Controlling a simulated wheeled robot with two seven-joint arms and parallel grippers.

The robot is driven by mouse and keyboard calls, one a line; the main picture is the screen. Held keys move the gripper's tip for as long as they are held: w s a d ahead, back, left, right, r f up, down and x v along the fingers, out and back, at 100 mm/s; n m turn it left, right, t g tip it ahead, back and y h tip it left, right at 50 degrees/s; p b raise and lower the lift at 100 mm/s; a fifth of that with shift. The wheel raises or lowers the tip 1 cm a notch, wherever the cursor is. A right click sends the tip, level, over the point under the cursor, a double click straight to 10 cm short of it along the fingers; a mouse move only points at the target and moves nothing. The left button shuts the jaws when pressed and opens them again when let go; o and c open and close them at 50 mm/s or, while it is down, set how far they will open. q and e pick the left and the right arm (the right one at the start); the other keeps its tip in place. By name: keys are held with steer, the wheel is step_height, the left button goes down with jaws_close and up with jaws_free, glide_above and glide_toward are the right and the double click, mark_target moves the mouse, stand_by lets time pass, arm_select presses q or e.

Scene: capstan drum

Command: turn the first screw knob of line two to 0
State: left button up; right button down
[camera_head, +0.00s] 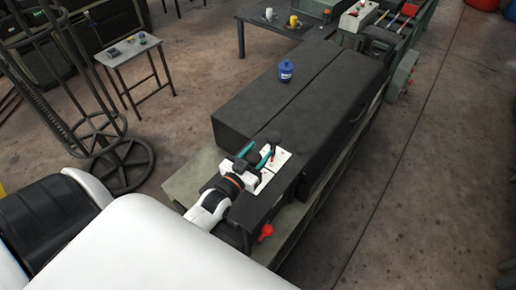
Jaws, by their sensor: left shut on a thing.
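A white control panel (281,161) lies on the near end of the dark machine, with small red and dark marks on it. My left gripper (254,156) is over the panel's left part, its teal fingers on either side of a dark round knob (252,156). It is shut on this knob. Another dark round knob (273,137) stands beyond the fingers, close to the far one. Knob markings and the current setting are too small to read, and the gripper hides part of the panel. My right gripper is not in view.
The long dark machine cover (300,95) stretches away behind the panel, with a blue container (286,70) on top. A red knob (265,232) sticks out at the machine's near end. A small table (130,50) stands at the back left. The floor on the right is clear.

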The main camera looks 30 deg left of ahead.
arm_select(q)
steer(key=shift+a+n+y, duration=0.15)
steer(key=shift+n+y, duration=0.85)
steer(key=shift+y, duration=0.6)
steer(key=shift+r, duration=0.1)
steer(key=o, duration=1)
steer(key=shift+s+d+b, duration=0.4)
steer(key=shift+s+b, duration=0.25)
steer(key=shift+s, duration=1.3)
steer(key=shift+s+d+b, duration=0.35)
steer(key=shift+s+b, duration=0.25)
steer(key=shift+s, duration=1.35)
steer(key=shift+s+d+b, duration=0.4)
steer(key=shift+s+b, duration=0.25)
steer(key=shift+s, duration=1.3)
